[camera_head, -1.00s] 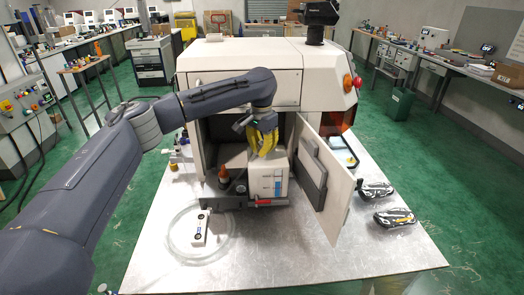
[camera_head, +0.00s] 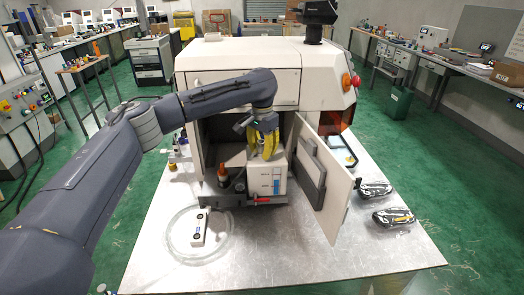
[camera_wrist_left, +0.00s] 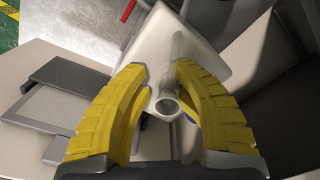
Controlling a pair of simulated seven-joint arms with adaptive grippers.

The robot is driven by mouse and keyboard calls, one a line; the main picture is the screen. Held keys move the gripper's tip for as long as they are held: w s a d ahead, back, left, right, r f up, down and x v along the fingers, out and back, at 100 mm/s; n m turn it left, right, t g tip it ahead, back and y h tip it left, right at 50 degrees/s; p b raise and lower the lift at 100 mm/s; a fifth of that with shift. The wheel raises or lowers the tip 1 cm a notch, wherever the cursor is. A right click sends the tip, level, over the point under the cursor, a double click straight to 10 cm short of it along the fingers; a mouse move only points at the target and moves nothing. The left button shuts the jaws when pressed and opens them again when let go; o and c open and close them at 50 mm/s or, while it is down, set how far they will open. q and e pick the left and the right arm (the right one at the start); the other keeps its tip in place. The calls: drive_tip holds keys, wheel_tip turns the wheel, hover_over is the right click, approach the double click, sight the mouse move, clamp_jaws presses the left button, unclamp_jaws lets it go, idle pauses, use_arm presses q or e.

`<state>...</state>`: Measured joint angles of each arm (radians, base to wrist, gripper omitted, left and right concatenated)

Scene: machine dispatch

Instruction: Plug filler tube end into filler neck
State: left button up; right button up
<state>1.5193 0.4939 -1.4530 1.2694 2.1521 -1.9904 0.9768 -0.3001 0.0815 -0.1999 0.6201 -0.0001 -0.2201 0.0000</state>
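My left gripper (camera_head: 264,150), with yellow ridged fingers, points down over the white tank (camera_head: 265,180) in the open machine bay. In the left wrist view its fingertips (camera_wrist_left: 160,68) are spread, on either side of a round, hollow white tube end or neck (camera_wrist_left: 167,106) above the white tank (camera_wrist_left: 165,45). I cannot tell whether the fingers touch it, or whether it is the neck itself or a tube part. A clear coiled tube (camera_head: 172,246) lies on the metal table, with a white block with dark spots (camera_head: 199,229) inside its loop. My right gripper is not in view.
The machine door (camera_head: 326,185) stands open to the right of the bay. An orange-topped item (camera_head: 224,171) stands left of the tank. Two dark-and-silver parts (camera_head: 394,217) lie at the table's right edge. The front of the table is clear.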

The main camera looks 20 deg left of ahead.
sight(260, 141)
use_arm(q)
drive_tip(key=shift+s+a+f, duration=0.1)
drive_tip(key=shift+a+f, duration=0.4)
drive_tip(key=shift+a, duration=0.15)
drive_tip(key=shift+c, duration=0.2)
drive_tip(key=shift+o, duration=1.3)
drive_tip(key=shift+r, duration=0.1)
drive_tip(key=shift+a+r, duration=0.25)
drive_tip(key=shift+r, duration=0.5)
drive_tip(key=shift+d+r, duration=0.25)
drive_tip(key=shift+r, duration=0.4)
drive_tip(key=shift+d+r, duration=0.2)
drive_tip(key=shift+r, duration=1.5)
